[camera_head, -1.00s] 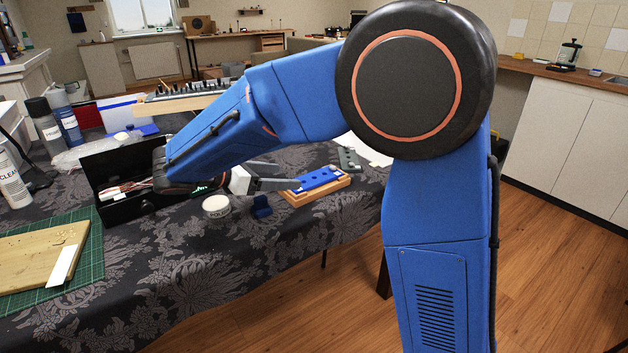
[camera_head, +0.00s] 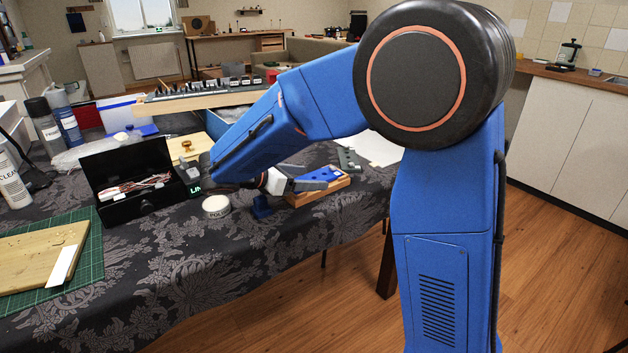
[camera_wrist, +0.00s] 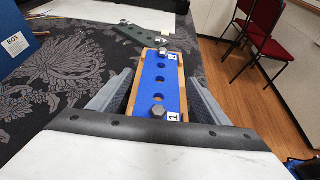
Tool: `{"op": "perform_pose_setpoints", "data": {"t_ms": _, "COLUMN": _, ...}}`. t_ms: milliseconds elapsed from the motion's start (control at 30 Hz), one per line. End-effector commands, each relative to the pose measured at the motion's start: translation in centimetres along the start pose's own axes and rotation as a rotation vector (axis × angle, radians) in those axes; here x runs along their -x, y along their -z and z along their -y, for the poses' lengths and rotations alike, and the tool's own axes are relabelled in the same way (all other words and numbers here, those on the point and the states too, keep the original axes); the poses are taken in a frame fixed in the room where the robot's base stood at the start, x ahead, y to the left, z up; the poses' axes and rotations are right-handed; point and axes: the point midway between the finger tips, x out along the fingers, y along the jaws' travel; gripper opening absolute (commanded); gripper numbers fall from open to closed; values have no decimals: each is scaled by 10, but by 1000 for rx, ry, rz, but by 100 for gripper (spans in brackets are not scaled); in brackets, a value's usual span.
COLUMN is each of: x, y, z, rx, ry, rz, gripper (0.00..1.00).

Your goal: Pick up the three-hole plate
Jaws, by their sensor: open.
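A blue plate (camera_wrist: 162,69) lies on a wooden block (camera_wrist: 180,98) in the wrist view. Its three round holes run in a row between bolts, with a tag marked 1 at the near bolt (camera_wrist: 157,111) and another tag at the far bolt. The blue plate (camera_head: 321,174) also shows in the head view, partly behind my gripper. My gripper (camera_wrist: 160,80) is open, one finger on each side of the plate's near half, with gaps between. Whether the fingers are level with the plate I cannot tell.
A grey-green plate with holes (camera_wrist: 137,33) lies just beyond the block, near white paper (camera_head: 373,148). A black open box (camera_head: 139,198) is farther left. The table edge is close on the right.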

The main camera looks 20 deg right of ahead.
Motion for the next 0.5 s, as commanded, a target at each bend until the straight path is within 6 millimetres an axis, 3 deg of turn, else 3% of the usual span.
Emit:
{"op": "perform_pose_setpoints", "data": {"t_ms": 100, "x": 0, "y": 0, "z": 0, "rx": 0, "ry": 0, "rz": 0, "gripper": 70}}
{"op": "perform_pose_setpoints", "data": {"t_ms": 133, "x": 0, "y": 0, "z": 0, "rx": 1, "ry": 0, "rz": 0, "gripper": 65}}
{"op": "perform_pose_setpoints", "data": {"t_ms": 300, "x": 0, "y": 0, "z": 0, "rx": 1, "ry": 0, "rz": 0, "gripper": 25}}
{"op": "perform_pose_setpoints", "data": {"t_ms": 500, "x": 0, "y": 0, "z": 0, "rx": 1, "ry": 0, "rz": 0, "gripper": 23}}
